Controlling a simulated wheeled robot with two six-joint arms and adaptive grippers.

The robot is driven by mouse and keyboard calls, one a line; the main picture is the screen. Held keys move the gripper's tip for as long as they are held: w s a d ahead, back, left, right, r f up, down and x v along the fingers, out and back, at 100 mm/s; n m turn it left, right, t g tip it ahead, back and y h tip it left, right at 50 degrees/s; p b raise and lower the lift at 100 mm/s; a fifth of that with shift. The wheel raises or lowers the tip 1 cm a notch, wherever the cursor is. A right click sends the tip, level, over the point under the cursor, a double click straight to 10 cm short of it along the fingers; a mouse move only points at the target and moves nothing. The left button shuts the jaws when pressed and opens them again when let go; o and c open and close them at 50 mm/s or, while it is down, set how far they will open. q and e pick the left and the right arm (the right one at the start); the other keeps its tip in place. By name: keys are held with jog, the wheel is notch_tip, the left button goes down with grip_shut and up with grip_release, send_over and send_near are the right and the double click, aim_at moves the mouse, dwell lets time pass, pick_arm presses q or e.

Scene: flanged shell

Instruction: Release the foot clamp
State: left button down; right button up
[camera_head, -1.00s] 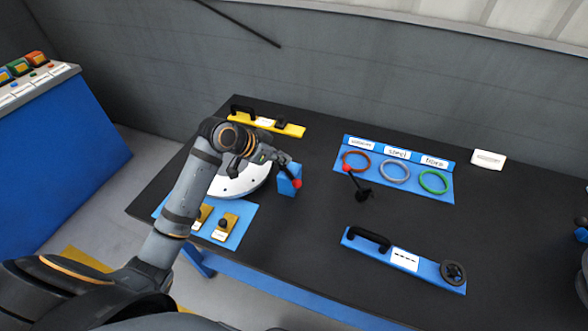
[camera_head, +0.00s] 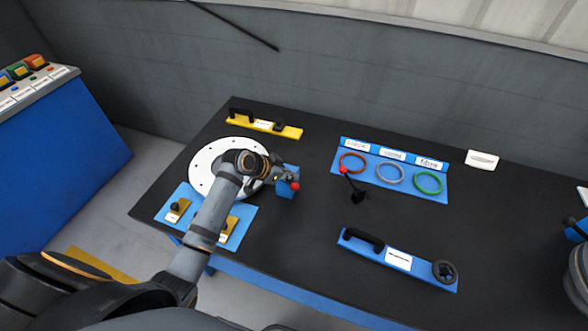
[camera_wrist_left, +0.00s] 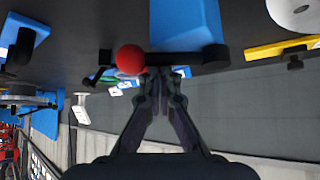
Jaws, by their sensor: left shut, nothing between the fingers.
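A blue block (camera_head: 287,192) stands at the right edge of the round white flanged disc (camera_head: 207,165). A black lever with a red ball knob (camera_head: 295,186) is at the block. In the left wrist view the black lever (camera_wrist_left: 190,60) runs across in front of the blue block (camera_wrist_left: 185,22), with the red ball (camera_wrist_left: 130,59) at its left end. My left gripper (camera_head: 284,177) is at this lever. Its fingertips (camera_wrist_left: 166,72) are together, close to the bar beside the ball; whether they touch it I cannot tell. My arm hides part of the disc. My right gripper is not in view.
A yellow bar (camera_head: 265,124) lies at the back, a blue handled plate (camera_head: 372,252) in front. Small yellow parts sit on a blue mat (camera_head: 200,198).

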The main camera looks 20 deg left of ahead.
pick_arm(q)
jog(key=shift+w+f, duration=0.1)
jog(key=shift+w, duration=0.05)
jog(key=shift+s+a+m, duration=0.1)
jog(key=shift+s+m, duration=0.1)
jog(key=shift+m, duration=0.1)
jog(key=shift+s+a+f+m+g+h+b, duration=0.1)
jog(key=shift+s+a+m+g+h+b, duration=0.2)
jog(key=shift+m+g+h+b, duration=0.4)
jog(key=m+b, duration=0.1)
jog(key=a+m+g+h+b, duration=0.1)
jog(key=m, duration=0.1)
jog(key=shift+s+g, duration=0.3)
jog(key=shift+s, duration=0.1)
jog(key=shift+s+a+m+g+b, duration=0.2)
jog(key=shift+a+m+g+b, duration=0.1)
jog(key=shift+a+m+g, duration=0.25)
